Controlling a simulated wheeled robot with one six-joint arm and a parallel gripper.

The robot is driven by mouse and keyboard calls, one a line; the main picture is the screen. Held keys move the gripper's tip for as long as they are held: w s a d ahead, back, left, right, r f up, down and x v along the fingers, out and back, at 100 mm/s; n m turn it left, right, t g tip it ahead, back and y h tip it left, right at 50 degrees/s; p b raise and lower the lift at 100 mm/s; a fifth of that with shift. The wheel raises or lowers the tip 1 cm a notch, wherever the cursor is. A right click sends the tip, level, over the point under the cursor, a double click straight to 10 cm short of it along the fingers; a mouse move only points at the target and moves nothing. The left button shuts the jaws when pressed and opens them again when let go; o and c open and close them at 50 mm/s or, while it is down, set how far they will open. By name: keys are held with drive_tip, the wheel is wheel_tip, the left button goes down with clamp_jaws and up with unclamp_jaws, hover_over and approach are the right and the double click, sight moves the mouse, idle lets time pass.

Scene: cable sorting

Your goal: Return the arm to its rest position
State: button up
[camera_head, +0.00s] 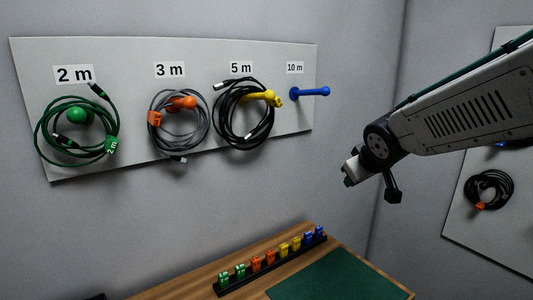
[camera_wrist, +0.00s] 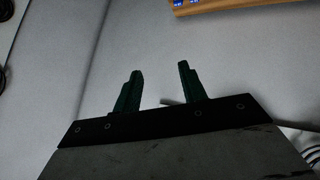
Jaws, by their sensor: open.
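My gripper (camera_wrist: 158,85) shows in the wrist view with its two dark green fingers apart and nothing between them. In the head view my gripper (camera_head: 349,181) is at the end of my raised arm, right of the wall board and above the table, touching nothing. A green cable (camera_head: 41,144) hangs on the green peg under "2 m". A grey cable (camera_head: 205,131) hangs on the orange peg under "3 m". A black cable (camera_head: 222,125) hangs on the yellow peg under "5 m". The blue peg (camera_head: 312,91) under "10 m" is bare.
A rack (camera_head: 235,288) of green, orange, yellow and blue clips stands on the wooden table (camera_head: 192,281) beside a green mat (camera_head: 335,279). A second board (camera_head: 470,228) at right holds a black cable (camera_head: 468,188) with an orange tag. The space around my gripper is free.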

drive_tip(key=s+d+f+m+g, duration=0.2)
drive_tip(key=s+g, duration=0.2)
drive_tip(key=s, duration=1.2)
drive_tip(key=s+d+f+m+g, duration=0.1)
drive_tip(key=s+f+m+g, duration=0.1)
drive_tip(key=s, duration=1.5)
drive_tip(key=shift+d+m+g+y, duration=0.3)
drive_tip(key=shift+d+m+g, duration=0.15)
drive_tip(key=shift+g, duration=0.55)
